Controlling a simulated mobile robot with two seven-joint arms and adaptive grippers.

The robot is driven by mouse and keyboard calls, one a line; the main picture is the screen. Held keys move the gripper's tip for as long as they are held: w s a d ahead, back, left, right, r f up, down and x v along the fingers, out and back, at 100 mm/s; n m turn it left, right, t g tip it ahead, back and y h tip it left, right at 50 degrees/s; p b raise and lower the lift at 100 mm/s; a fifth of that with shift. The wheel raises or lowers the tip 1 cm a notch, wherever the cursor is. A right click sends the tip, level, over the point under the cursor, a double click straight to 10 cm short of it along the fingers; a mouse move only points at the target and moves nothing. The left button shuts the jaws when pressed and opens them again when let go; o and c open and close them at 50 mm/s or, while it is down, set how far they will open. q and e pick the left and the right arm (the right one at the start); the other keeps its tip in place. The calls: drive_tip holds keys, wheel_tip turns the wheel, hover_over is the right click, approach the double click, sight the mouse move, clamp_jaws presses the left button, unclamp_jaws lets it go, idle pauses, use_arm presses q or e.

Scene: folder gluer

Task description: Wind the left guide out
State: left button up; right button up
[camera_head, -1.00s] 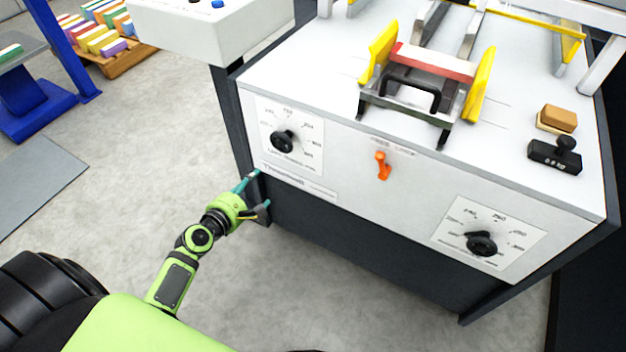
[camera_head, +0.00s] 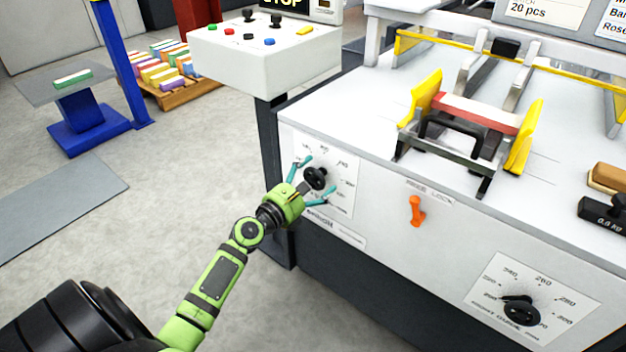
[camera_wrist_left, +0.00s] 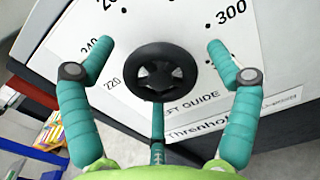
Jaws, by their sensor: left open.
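The left guide's black knob (camera_head: 316,178) is on the left dial (camera_head: 343,197) of the machine's white front; it also shows in the left wrist view (camera_wrist_left: 155,68). My left gripper (camera_head: 314,180) is open, its teal fingers on either side of the knob. The left guide (camera_head: 424,95) is a yellow plate on the machine top, left of a red-topped block. My right gripper is not in view.
An orange lock lever (camera_head: 416,211) and the right guide's knob (camera_head: 520,311) are on the same front panel. A control box (camera_head: 262,62) overhangs at the upper left. A black weight (camera_head: 603,212) lies at the right edge.

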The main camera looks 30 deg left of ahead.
use_arm(q)
drive_tip(key=c, duration=1.2)
drive_tip(key=shift+o, duration=0.2)
